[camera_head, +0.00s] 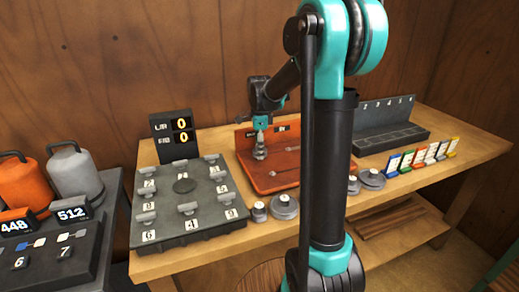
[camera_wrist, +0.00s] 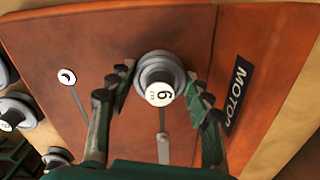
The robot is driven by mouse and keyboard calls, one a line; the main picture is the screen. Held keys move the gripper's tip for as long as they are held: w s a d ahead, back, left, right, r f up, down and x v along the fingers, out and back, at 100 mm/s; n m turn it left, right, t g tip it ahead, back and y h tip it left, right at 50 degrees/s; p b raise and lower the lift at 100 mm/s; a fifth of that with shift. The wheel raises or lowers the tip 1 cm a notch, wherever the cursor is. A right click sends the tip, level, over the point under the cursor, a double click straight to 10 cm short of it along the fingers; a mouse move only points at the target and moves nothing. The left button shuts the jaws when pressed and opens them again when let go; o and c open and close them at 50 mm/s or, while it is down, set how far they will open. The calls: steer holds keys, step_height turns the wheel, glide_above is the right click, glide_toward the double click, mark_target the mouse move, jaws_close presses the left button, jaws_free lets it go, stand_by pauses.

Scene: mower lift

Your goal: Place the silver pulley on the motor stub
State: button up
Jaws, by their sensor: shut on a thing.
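The silver pulley (camera_wrist: 152,66), with a white numbered cap, sits between the two fingers of my gripper (camera_wrist: 160,80) in the wrist view. My gripper is shut on it. In the head view my gripper (camera_head: 261,127) points down over the red-orange board (camera_head: 268,183), with the pulley (camera_head: 260,153) at its tip near the back of the board. The wrist view shows a MOTOR label (camera_wrist: 237,95) to the right of the pulley. The motor stub is not clearly seen, and I cannot tell whether the pulley touches it.
Loose silver pulleys (camera_head: 284,206) stand at the board's front edge, others (camera_head: 371,178) to the right. A dark block panel (camera_head: 185,240) and a display (camera_head: 175,135) reading 0 and 0 are left. A grey rack (camera_head: 390,138) and coloured cards (camera_head: 419,157) are right.

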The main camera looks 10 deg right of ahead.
steer(key=shift+f, duration=0.15)
steer(key=o, duration=1.4)
steer(key=shift+c, duration=0.2)
step_height(320, 180, up, 12)
steer(key=shift+r, duration=0.2)
